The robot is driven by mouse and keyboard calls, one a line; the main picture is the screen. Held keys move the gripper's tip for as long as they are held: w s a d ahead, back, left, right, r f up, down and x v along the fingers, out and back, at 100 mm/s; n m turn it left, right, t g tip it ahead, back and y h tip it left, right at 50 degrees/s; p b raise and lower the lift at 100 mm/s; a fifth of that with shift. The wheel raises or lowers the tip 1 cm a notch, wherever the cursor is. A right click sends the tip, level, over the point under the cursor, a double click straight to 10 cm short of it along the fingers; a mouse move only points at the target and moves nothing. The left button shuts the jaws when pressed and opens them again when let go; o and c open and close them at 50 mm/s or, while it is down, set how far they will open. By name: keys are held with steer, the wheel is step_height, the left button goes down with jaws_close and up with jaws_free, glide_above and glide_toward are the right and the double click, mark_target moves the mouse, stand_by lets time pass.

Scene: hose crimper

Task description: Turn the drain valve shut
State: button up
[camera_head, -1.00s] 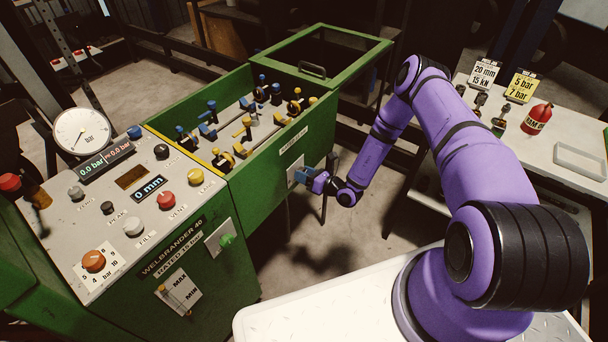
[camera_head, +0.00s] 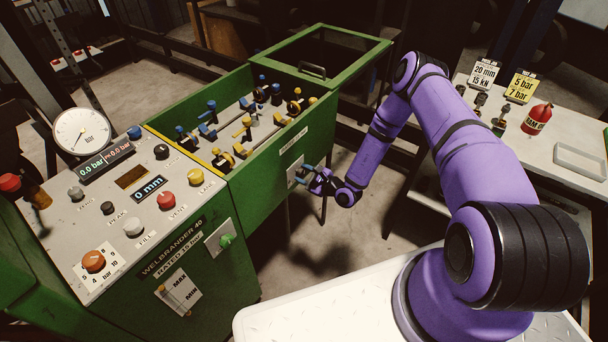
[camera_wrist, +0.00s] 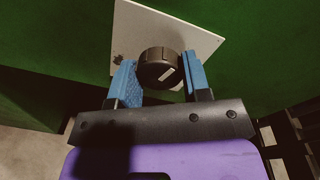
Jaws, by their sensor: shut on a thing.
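The drain valve appears to be a black round knob (camera_wrist: 160,66) with a white mark, on a pale square plate (camera_wrist: 200,40) on the green machine wall. In the wrist view the white mark lies slanted. My gripper (camera_wrist: 158,78) has its two blue fingers on either side of the knob and is shut on it. In the head view my gripper (camera_head: 305,175) is at the plate (camera_head: 293,170) on the green box's side, and the knob is largely hidden behind the fingers.
The green trough (camera_head: 262,185) holds several blue and yellow clamps. The control panel (camera_head: 125,195) stands at left, with a gauge (camera_head: 82,132). A bench (camera_head: 560,130) with a red bottle (camera_head: 537,118) and signs is at right. The floor below my gripper is clear.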

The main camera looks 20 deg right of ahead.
steer(key=shift+s+f+n, duration=0.1)
steer(key=shift+n, duration=1.1)
steer(key=o, duration=0.9)
steer(key=v, duration=1)
steer(key=shift+s+d, duration=0.2)
steer(key=shift+s, duration=0.15)
steer(key=shift+r, duration=0.25)
